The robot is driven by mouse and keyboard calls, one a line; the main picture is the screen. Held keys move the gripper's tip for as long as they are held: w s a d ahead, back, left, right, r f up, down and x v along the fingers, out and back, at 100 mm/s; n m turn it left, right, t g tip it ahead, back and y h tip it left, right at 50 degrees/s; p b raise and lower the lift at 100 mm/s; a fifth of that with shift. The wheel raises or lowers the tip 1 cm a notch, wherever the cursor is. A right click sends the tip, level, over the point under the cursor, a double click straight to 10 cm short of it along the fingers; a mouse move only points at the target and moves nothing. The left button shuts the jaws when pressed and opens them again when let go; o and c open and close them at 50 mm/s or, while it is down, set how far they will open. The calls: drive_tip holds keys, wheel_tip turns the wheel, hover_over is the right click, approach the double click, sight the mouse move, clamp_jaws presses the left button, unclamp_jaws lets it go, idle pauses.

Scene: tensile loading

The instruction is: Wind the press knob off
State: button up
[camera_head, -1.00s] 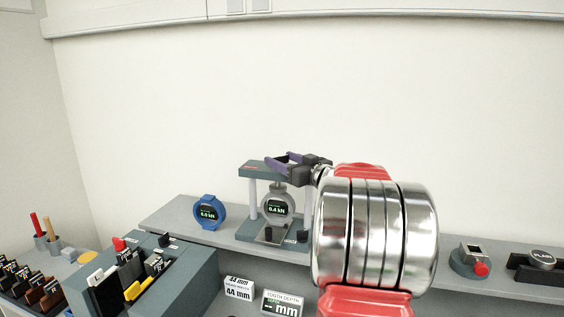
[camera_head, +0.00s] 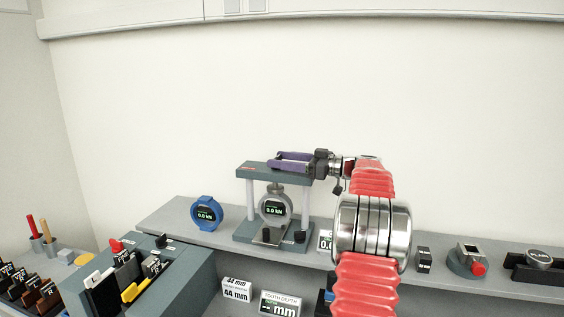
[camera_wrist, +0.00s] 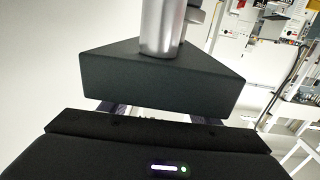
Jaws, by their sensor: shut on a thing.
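The press (camera_head: 250,198) stands on the grey shelf, with two upright columns and a dark top beam (camera_head: 258,175). Inside it a round gauge (camera_head: 275,208) reads 0.0 kN. My gripper (camera_head: 280,160) reaches in from the right, lying level over the top beam. Its purple fingers are shut on the press knob at the top of the press. The knob itself is hidden by the fingers in the head view. In the wrist view dark gripper parts cover the middle, and only bits of the purple fingers (camera_wrist: 112,110) show; the knob cannot be made out there.
A blue gauge (camera_head: 207,214) stands left of the press on the shelf (camera_head: 170,222). A device with a red button (camera_head: 468,262) stands at the right. Dark tool blocks (camera_head: 185,270) fill the lower left.

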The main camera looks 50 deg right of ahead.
drive_tip(key=shift+n+g+y, duration=0.3)
drive_tip(key=shift+n+y, duration=0.1)
drive_tip(key=shift+y, duration=0.1)
drive_tip(key=o, duration=1)
drive_tip(key=shift+o, duration=0.2)
drive_tip(key=shift+d, duration=0.1)
drive_tip(key=v, duration=1.3)
drive_tip(key=shift+s+d, duration=0.2)
drive_tip(key=shift+s, duration=0.1)
